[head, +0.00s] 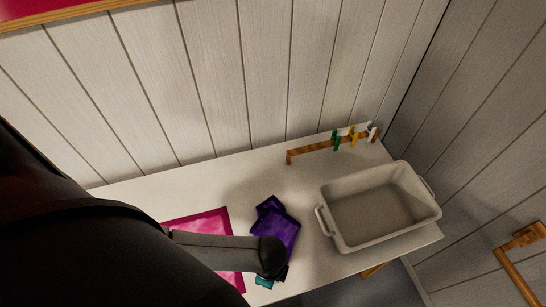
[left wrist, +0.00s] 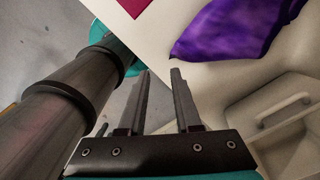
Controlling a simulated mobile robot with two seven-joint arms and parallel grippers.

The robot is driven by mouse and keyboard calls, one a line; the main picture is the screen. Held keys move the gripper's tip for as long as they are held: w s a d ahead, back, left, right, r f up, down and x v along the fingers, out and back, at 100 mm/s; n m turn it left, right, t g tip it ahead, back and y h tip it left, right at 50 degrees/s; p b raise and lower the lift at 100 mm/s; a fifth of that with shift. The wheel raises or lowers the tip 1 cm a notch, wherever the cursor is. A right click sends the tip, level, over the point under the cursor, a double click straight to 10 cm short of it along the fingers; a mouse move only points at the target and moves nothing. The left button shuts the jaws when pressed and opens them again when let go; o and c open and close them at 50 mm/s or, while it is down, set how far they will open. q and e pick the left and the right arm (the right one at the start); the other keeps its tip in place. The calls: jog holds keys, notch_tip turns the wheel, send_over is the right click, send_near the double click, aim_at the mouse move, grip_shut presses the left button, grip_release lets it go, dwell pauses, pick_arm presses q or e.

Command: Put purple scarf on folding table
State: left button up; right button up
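A crumpled purple scarf (head: 283,228) lies on a white table (head: 135,192), between a pink cloth and a basin. It also shows at the top of the left wrist view (left wrist: 225,30). I cannot tell whether this white table is the folding table. My left arm reaches in from the left in the head view and covers part of the scarf; its gripper is mostly hidden there. In the left wrist view my left gripper (left wrist: 160,72) has its fingers apart and empty, with the scarf beyond the fingertips to the upper right. My right gripper is not in view.
A pale basin (head: 338,232) with handles stands at the table's right end. A wooden rack (head: 305,153) with coloured clips is at the back. A pink cloth (head: 215,222) lies left of the scarf. Plank walls close off the back and right.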

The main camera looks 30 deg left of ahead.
pick_arm(q)
jog(key=w+a+f, duration=0.1)
jog(key=w+a, duration=0.2)
jog(key=w+a+f, duration=0.1)
jog(key=w+a, duration=0.2)
jog(key=a, duration=0.1)
jog(key=w+a+f, duration=0.2)
jog(key=w+a, duration=0.2)
jog(key=shift+a, duration=0.15)
grip_shut()
jog(key=shift+f, duration=0.9)
notch_tip(320, 180, down, 4)
jog(key=b, duration=0.4)
jog(key=shift+f, duration=0.25)
notch_tip(320, 180, up, 9)
jog(key=p, duration=0.4)
jog(key=shift+r, duration=0.15)
jog(key=shift+s, duration=0.1)
